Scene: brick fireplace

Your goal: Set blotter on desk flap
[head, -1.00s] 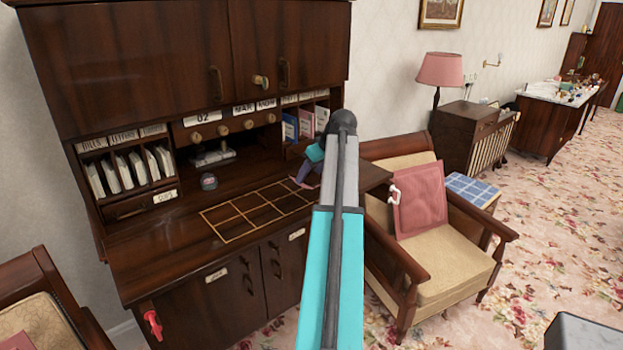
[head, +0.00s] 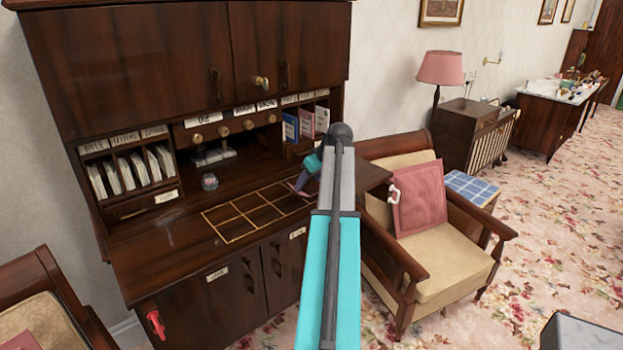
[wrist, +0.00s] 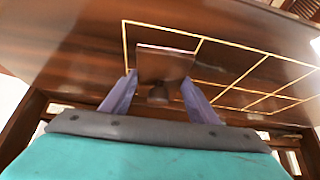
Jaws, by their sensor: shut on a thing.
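The desk flap (head: 150,262) is a dark wooden surface with a yellow outlined grid (head: 232,238) of cells on it. In the wrist view the flap (wrist: 80,60) fills the upper part. My gripper (wrist: 160,88) has its two purple-grey fingers shut on the blotter (wrist: 165,64), a small brown block with a rounded knob and a pale far edge. The blotter appears over a corner cell of the grid. I cannot tell if it touches the flap. In the head view my gripper (head: 299,189) is at the grid's right end, and the blotter cannot be made out there.
Pigeonholes with envelopes (head: 130,170) and books (head: 306,122) stand at the flap's back. A small round jar (head: 209,182) and a stamp-like object (head: 213,155) sit behind the grid. An armchair (head: 430,220) stands close on the right. The flap's left part is clear.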

